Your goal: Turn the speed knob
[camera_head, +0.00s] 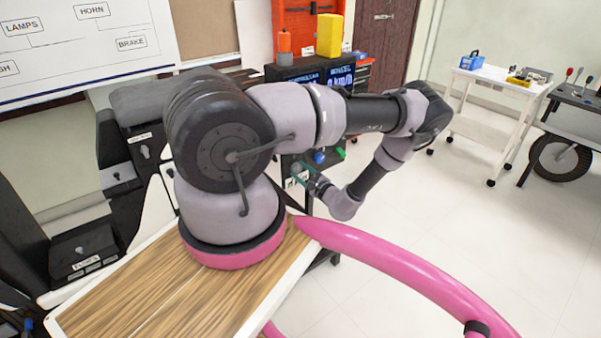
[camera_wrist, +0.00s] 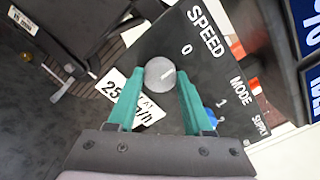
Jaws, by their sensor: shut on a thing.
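The speed knob (camera_wrist: 160,73) is a round grey knob with a light pointer mark, on a dark panel (camera_wrist: 200,75) lettered "SPEED" in the wrist view. My gripper (camera_wrist: 159,82) has two green fingers, one on each side of the knob, shut on it. The pointer mark points up and to the right in the picture, roughly toward the "0". A white label reading "25 km/h" lies partly behind the left finger. In the head view my gripper (camera_head: 308,176) is at the panel under the display, and my arm partly hides that spot.
A blue knob (camera_wrist: 209,115) beside the "MODE" lettering is close to the right finger. In the head view a green part (camera_head: 340,153) sticks out near the panel. A yellow box (camera_head: 329,36) stands on top of the rig.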

